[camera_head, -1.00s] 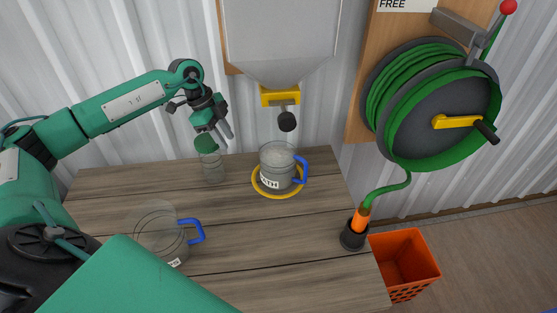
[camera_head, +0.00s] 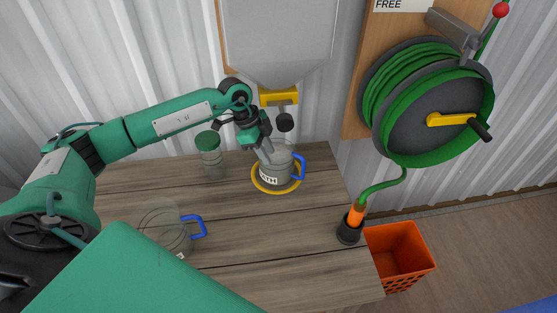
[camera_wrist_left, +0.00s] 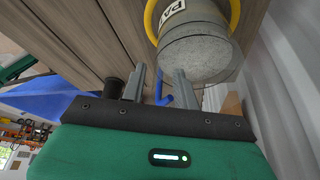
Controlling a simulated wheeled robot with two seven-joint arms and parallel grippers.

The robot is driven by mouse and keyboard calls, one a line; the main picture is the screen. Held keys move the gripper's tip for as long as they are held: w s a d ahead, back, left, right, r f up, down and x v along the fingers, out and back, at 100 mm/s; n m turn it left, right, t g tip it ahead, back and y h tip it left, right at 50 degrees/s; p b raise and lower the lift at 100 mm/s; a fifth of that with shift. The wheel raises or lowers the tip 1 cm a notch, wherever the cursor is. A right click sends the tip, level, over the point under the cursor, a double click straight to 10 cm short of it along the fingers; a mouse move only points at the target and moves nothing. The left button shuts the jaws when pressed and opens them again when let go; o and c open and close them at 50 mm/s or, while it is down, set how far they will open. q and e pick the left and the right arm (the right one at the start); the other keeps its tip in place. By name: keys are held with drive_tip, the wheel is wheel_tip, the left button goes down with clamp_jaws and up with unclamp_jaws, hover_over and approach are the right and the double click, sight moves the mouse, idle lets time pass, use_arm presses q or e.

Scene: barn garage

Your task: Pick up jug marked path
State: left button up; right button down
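The clear jug with the blue handle and a label reading in part "TH" (camera_head: 284,166) stands upright inside a yellow ring (camera_head: 258,184) on the table; its handle points right. In the left wrist view the same jug (camera_wrist_left: 195,52) shows "PA" on its label. My left gripper (camera_head: 265,154) is at the jug's upper left side in the head view, overlapping its rim. In the wrist view the gripper's fingers (camera_wrist_left: 160,72) are apart, with part of the blue handle seen between them. I cannot tell whether they touch the jug. My right gripper is not in view.
A second blue-handled jug (camera_head: 162,232) stands at the table's front left, its label mostly hidden. A green-lidded jar (camera_head: 209,162) stands behind left. A dispenser with a yellow outlet (camera_head: 279,97) hangs above the jug. A hose nozzle holder (camera_head: 348,233) and orange crate (camera_head: 402,254) are right.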

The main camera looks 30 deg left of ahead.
use_arm(q)
drive_tip(key=shift+d+f, duration=0.2)
drive_tip(key=shift+f, duration=0.3)
clamp_jaws()
idle(0.9)
drive_tip(key=shift+w+r, duration=0.1)
